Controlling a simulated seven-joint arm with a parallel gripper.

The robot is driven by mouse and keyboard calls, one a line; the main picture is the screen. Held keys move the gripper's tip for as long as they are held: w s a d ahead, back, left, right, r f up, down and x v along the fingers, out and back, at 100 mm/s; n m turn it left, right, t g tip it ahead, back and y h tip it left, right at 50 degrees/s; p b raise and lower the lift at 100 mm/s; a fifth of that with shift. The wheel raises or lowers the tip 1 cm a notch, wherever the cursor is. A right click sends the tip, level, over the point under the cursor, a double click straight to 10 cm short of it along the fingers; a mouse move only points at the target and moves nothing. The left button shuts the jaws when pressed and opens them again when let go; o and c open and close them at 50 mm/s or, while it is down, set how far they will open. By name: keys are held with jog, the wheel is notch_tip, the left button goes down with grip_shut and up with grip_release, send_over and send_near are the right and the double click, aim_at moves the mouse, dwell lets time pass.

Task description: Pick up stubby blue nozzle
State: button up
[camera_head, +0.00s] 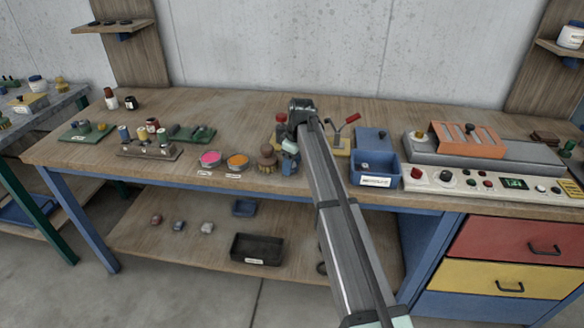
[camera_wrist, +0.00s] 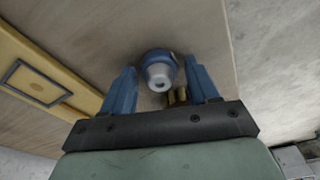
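In the wrist view, the stubby blue nozzle (camera_wrist: 160,69) has a rounded blue body and a pale grey tip with a dark hole. It lies between and slightly beyond the two blue fingertips of my gripper (camera_wrist: 161,78). The fingers are spread, one on each side of it, and I see no clear grip on it. In the head view, my gripper (camera_head: 290,163) is low over the bench's front part, right of a brown round-topped object (camera_head: 267,158). I cannot make out the nozzle there, as the gripper and arm cover that spot.
Small brassy pieces (camera_wrist: 177,97) sit close to the nozzle. A yellow plate (camera_wrist: 45,75) lies left in the wrist view. On the bench (camera_head: 235,110), pink (camera_head: 210,158) and orange (camera_head: 237,161) dishes are left of my gripper; a blue bin (camera_head: 374,168) is right.

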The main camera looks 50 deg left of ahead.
jog(key=c, duration=0.9)
